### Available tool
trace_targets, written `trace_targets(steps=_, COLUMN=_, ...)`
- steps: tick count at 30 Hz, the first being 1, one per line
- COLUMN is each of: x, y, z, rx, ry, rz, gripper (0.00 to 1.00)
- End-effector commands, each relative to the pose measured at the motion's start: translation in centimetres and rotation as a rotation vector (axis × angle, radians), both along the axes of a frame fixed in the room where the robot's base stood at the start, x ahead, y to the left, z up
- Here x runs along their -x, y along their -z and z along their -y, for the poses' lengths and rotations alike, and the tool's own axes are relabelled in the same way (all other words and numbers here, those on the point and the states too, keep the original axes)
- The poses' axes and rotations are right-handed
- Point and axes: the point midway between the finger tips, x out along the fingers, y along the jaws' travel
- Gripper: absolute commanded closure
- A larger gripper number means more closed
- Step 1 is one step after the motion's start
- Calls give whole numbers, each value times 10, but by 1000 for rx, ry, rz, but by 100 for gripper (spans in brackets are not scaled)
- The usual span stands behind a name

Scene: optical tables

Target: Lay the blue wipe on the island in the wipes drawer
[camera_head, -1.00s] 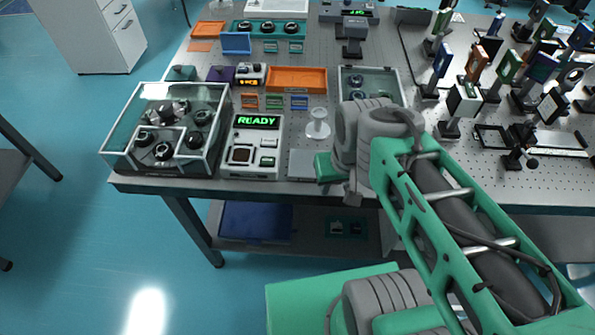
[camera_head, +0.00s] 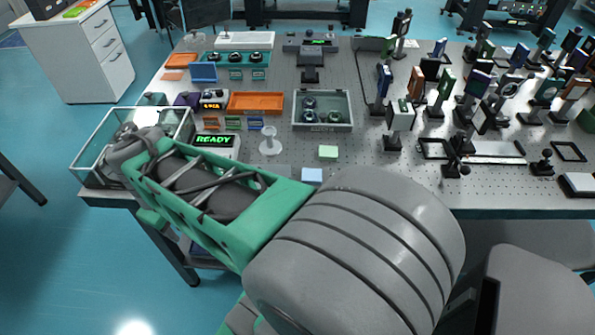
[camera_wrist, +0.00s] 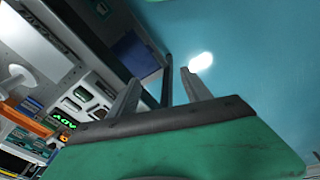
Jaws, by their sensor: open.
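A small pale blue square (camera_head: 312,175), which looks like the blue wipe, lies on the grey perforated table (camera_head: 370,190) near its front edge. My arm passes just beside it in the picture. A white cabinet with drawers (camera_head: 112,48) stands at the back left; its drawers look shut, and I cannot tell which one is for wipes. My gripper (camera_wrist: 160,92) shows in the wrist view with its two fingers apart and nothing between them. The wipe is not visible in the wrist view.
A pale green square (camera_head: 328,152) lies behind the blue one. A glass-walled box (camera_head: 90,160), a READY instrument (camera_head: 215,141), a white stand (camera_head: 270,142) and an orange tray (camera_head: 256,103) are nearby. Optical mounts crowd the right. Open floor lies left of the table.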

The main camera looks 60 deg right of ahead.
Motion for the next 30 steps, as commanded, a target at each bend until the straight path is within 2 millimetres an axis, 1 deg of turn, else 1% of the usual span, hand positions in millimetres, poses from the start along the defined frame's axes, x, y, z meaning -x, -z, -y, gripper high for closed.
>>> trace_targets(steps=1, x=0, y=-20, z=43, rx=41, ry=-3, rz=-58, gripper=38)
trace_targets(steps=2, x=3, y=-25, z=71, rx=66, ry=-25, rz=-99, gripper=36)
trace_targets(steps=3, x=11, y=-31, z=109, rx=93, ry=-55, rz=-161, gripper=33)
trace_targets(steps=4, x=19, y=-34, z=135, rx=105, ry=-82, rz=-209, gripper=33)
trace_targets(steps=5, x=30, y=-36, z=161, rx=111, ry=-108, rz=-258, gripper=33)
trace_targets(steps=6, x=46, y=-37, z=191, rx=112, ry=-143, rz=-322, gripper=33)
trace_targets(steps=8, x=74, y=-38, z=228, rx=96, ry=-192, rz=-406, gripper=33)
trace_targets(steps=9, x=91, y=-38, z=247, rx=81, ry=-222, rz=-450, gripper=33)
trace_targets(steps=10, x=102, y=-37, z=258, rx=67, ry=-240, rz=-479, gripper=33)
trace_targets(steps=12, x=123, y=-35, z=275, rx=42, ry=-277, rz=-526, gripper=33)
trace_targets(steps=15, x=138, y=-27, z=285, rx=22, ry=-304, rz=-554, gripper=33)
trace_targets(steps=23, x=153, y=7, z=290, rx=21, ry=-309, rz=-556, gripper=33)
trace_targets(steps=27, x=163, y=31, z=293, rx=20, ry=-310, rz=-556, gripper=33)
trace_targets(steps=30, x=165, y=40, z=295, rx=24, ry=-310, rz=-553, gripper=33)
